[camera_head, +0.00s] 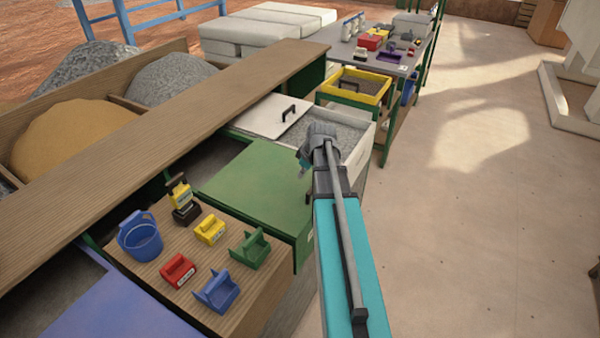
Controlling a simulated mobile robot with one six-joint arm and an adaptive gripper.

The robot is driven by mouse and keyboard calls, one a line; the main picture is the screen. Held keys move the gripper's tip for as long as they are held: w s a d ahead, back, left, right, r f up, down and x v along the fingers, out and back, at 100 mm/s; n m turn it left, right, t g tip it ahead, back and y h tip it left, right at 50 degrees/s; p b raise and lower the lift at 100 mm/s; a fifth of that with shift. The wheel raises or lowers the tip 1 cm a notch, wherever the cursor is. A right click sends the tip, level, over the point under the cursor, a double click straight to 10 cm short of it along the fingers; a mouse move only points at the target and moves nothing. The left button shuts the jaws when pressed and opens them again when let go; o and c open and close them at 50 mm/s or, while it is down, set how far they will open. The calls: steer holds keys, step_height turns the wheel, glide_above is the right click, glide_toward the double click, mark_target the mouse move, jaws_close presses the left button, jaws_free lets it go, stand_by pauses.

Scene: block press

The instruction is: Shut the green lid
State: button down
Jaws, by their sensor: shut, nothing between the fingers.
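The green lid (255,187) is a flat green panel in the middle of the camera_head view, level with the wooden counter beside it. A dark recess shows along its far left side. I cannot tell from this view whether the panel covers its bin fully. My gripper (305,162) is shut and empty, by the lid's far right corner and the white bin. My arm hides part of the area behind it. I cannot tell whether the fingers touch the lid.
The white bin (362,143) holds grey gravel, with its white lid (270,116) pushed back. A blue bucket (140,236), a green caddy (250,249) and several small tools stand on the near counter. A wooden beam (150,140) runs behind. The floor at right is clear.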

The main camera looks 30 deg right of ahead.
steer(key=shift+p+v, duration=0.7)
steer(key=shift+v, duration=0.4)
steer(key=s+a+m+g+h, duration=0.1)
steer(key=s+a, duration=0.3)
steer(key=a, duration=1.1)
steer(key=s+a+f+m+g, duration=0.1)
steer(key=s+a+m, duration=0.3)
steer(key=a, duration=1)
steer(key=shift+s+a+g+h, duration=0.4)
steer(key=shift+s+g, duration=0.2)
steer(key=shift+g, duration=0.2)
steer(key=shift+d, duration=0.1)
